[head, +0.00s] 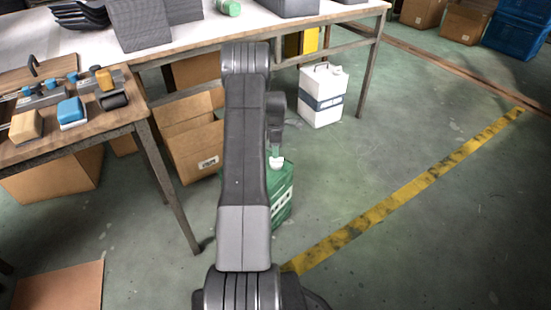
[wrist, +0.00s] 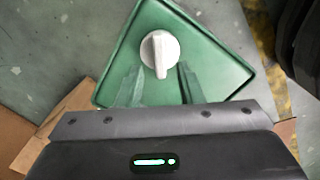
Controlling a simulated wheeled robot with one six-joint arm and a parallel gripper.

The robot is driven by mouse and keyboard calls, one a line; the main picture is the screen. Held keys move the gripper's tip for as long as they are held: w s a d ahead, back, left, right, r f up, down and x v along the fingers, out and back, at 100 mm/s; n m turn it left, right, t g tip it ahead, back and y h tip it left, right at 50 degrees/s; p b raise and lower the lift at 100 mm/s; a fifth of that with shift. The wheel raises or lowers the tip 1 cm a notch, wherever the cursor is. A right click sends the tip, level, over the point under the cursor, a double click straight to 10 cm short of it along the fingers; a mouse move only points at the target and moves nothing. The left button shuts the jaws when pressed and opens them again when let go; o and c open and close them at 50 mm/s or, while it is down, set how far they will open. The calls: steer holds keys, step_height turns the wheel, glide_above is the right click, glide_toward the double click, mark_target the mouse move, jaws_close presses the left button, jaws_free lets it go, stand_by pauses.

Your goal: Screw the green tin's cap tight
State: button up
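The green tin (head: 283,195) stands on the floor, partly hidden behind my arm in the head view. In the wrist view, its square green top (wrist: 222,75) lies below my gripper. Its white round cap (wrist: 160,52), with a raised bar across it, is on the top; the cap also shows in the head view (head: 276,163). My gripper (wrist: 159,72) is open, its two fingers wide apart, with their tips either side of the bar's lower end. I see nothing between the fingers being gripped. How tight the cap sits cannot be told.
A white canister with a dark band (head: 322,97) stands behind the tin to the right. An open cardboard box (head: 190,140) is close on the left, near a workbench leg (head: 168,190). A yellow floor stripe (head: 400,200) runs to the right, where the floor is clear.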

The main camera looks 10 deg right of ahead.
steer(key=shift+f+b, duration=0.35)
steer(key=shift+f, duration=1.4)
jaws_close()
